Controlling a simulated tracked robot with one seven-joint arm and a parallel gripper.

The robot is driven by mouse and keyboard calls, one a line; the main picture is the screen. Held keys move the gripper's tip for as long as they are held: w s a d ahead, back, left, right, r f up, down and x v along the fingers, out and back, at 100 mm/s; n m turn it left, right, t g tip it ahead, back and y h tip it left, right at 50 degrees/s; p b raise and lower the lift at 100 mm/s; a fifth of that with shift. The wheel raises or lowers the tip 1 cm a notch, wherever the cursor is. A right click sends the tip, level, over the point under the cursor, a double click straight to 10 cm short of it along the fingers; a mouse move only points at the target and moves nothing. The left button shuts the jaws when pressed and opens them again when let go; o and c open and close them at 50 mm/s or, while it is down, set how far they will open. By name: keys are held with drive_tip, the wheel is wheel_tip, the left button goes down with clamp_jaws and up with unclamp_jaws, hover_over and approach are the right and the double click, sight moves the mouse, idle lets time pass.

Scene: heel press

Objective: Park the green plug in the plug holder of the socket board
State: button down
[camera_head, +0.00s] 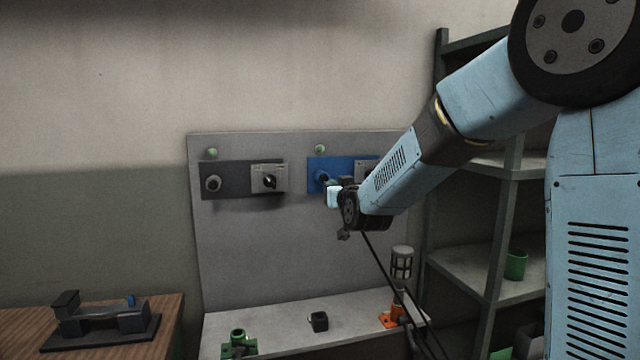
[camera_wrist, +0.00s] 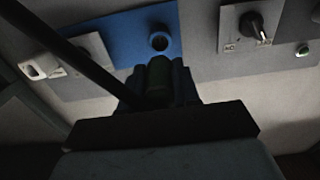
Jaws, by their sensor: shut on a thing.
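The grey socket board (camera_head: 265,225) stands against the back wall. It carries a dark socket panel and a blue socket panel (camera_head: 315,165), each beside a switch. My gripper (camera_head: 335,183) is in front of the blue panel; it is shut on the green plug (camera_wrist: 160,75). The plug points toward the round blue socket (camera_wrist: 160,41) and appears apart from it. A black cable (camera_wrist: 70,50) crosses the wrist view. A pale open fitting (camera_wrist: 42,66) at the left there may be the plug holder; I cannot be sure. My arm hides that part in the head view.
The ledge below the board holds a green fitting (camera_head: 238,342), a dark cup (camera_head: 318,321) and an orange-based part (camera_head: 390,318). A shelf rack (camera_head: 490,265) stands at right. A wooden table (camera_head: 165,315) with a dark device is at left.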

drive_tip(key=shift+s+d, duration=0.1)
drive_tip(key=shift+s, duration=0.05)
drive_tip(key=w+d, duration=0.3)
drive_tip(key=d, duration=1)
drive_tip(key=w+d, duration=0.4)
drive_tip(key=d, duration=0.9)
drive_tip(key=shift+w+d, duration=0.2)
drive_tip(key=shift+w, duration=0.1)
idle(1.6)
drive_tip(key=shift+w, duration=0.15)
drive_tip(key=shift+x, duration=2.3)
drive_tip(key=shift+w+a, duration=0.1)
drive_tip(key=shift+w, duration=0.05)
idle(0.8)
